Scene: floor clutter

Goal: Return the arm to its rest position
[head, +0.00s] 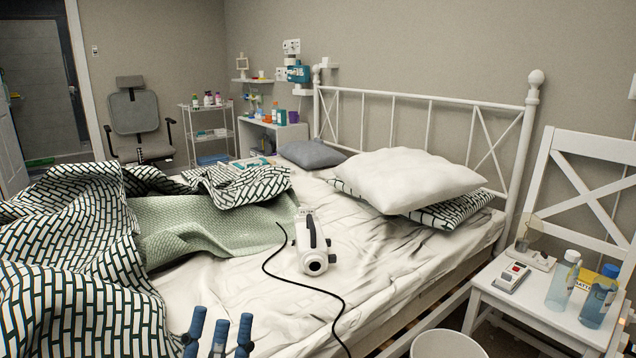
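My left gripper (221,322) shows at the bottom edge of the head view, left of centre. Its blue fingers point up, stand apart from each other and hold nothing that I can see. The rest of that arm is cut off by the frame. The gripper is in front of the bed's near side, apart from the white device on the bed. My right gripper is not in view.
A white device (312,262) with a black cable lies on the bed sheet (385,262). Patterned bedding (75,265) is bunched at left. A white chair (535,308) holding bottles stands at right, beside a white bin (446,344).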

